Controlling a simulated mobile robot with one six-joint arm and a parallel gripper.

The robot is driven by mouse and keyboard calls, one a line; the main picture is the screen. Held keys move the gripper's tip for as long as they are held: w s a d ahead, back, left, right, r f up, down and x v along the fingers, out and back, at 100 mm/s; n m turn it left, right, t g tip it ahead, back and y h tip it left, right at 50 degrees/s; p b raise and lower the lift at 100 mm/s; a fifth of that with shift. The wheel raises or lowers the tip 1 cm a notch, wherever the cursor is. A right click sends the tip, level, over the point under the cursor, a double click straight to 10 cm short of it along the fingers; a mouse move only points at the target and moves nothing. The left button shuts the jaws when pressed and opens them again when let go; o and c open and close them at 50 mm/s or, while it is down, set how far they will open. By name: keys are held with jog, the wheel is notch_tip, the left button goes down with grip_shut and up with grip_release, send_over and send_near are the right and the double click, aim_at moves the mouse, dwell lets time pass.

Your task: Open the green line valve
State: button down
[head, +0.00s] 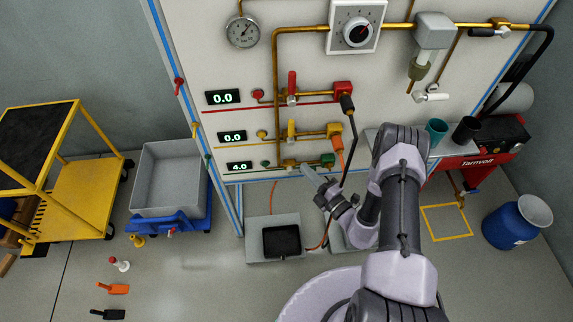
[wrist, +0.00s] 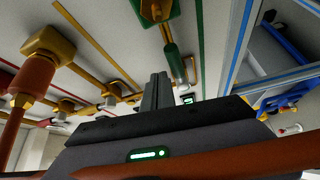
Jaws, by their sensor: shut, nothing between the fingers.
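The green line is the lowest row on the wall panel, with a 4.0 display (head: 239,166), a small green knob and a green block (head: 327,160) at its right end. My gripper (head: 308,172) is at this row, just below the brass pipe, and hides part of the valve. I cannot make out the valve's handle in the head view. In the wrist view a long green part (wrist: 168,36) with a brass fitting and a silver end lies beyond my shut, empty fingers (wrist: 157,90). I cannot tell whether they touch it.
The yellow handle (head: 291,128) and red handle (head: 292,82) stand upright in the rows above. An orange hose hangs from the yellow row. A grey tray with a black pad (head: 281,241) is on the floor below. A blue-based bin (head: 170,180) stands left.

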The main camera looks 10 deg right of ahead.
jog(key=shift+s+d+f+m+t+b, duration=0.1)
jog(key=shift+s+f+m+t+b, duration=0.1)
jog(key=shift+f+m+t+b, duration=0.4)
jog(key=shift+s+d+f+m+t+b, duration=0.15)
jog(key=shift+f+m+b, duration=0.2)
jog(key=shift+m+b, duration=0.55)
notch_tip(320, 180, up, 5)
jog(key=p, duration=0.4)
jog(key=s+f+p, duration=0.1)
jog(key=s+f, duration=0.4)
jog(key=s, duration=0.4)
jog(key=shift+a+f, duration=0.15)
jog(key=shift+f, duration=0.05)
